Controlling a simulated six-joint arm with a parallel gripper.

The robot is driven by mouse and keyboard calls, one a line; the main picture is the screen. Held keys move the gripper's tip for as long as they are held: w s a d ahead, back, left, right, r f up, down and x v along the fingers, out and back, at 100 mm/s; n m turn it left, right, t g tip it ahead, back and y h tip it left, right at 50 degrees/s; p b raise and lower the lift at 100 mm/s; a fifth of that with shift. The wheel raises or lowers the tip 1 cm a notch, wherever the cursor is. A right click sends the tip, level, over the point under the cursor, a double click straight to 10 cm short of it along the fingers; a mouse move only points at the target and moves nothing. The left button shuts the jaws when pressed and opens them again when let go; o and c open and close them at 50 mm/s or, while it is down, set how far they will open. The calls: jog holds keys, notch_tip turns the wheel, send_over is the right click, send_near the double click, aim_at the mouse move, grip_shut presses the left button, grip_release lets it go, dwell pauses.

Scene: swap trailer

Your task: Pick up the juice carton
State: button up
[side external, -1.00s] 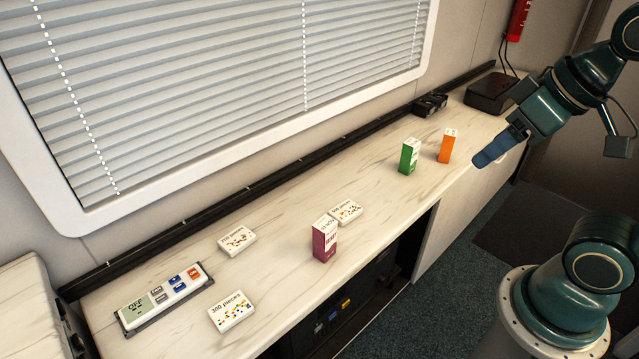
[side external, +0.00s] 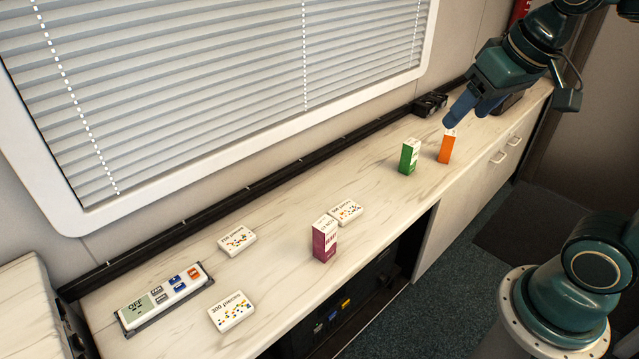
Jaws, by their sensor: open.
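Three small upright cartons stand on the pale counter (side external: 270,215). An orange carton (side external: 446,147) with a white top is at the right. A green carton (side external: 409,157) stands just left of it. A purple carton (side external: 325,240) stands nearer the camera, around the middle of the counter. The print is too small to tell which one is juice. My gripper (side external: 464,113) is open and empty, with its blue fingers pointing down just above the orange carton. One finger overlaps the carton's top in the picture; I cannot tell whether they touch.
Three white puzzle boxes, one of them (side external: 346,213) beside the purple carton, lie flat on the counter. A switch panel (side external: 163,299) is at the left end. A black item (side external: 430,104) lies by the back rail. The window blind (side external: 200,90) rises behind.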

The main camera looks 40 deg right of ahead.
jog(key=w+d+m+g+h, duration=0.1)
jog(key=w+d+m, duration=0.15)
jog(key=w, duration=0.35)
jog(key=w+d+m, duration=0.2)
jog(key=w+d, duration=0.2)
jog(key=w, duration=0.1)
jog(key=m+g+h, duration=0.2)
jog(key=m+g, duration=0.2)
jog(key=m, duration=0.6)
send_over(411, 142)
jog(key=a, duration=0.3)
notch_tip(411, 142, down, 23)
jog(key=shift+a+x, duration=0.15)
jog(key=shift+x, duration=2)
jog(key=shift+a+x, duration=0.1)
jog(key=shift+x, duration=2.1)
jog(key=shift+s+f, duration=0.15)
jog(key=shift+x, duration=2.5)
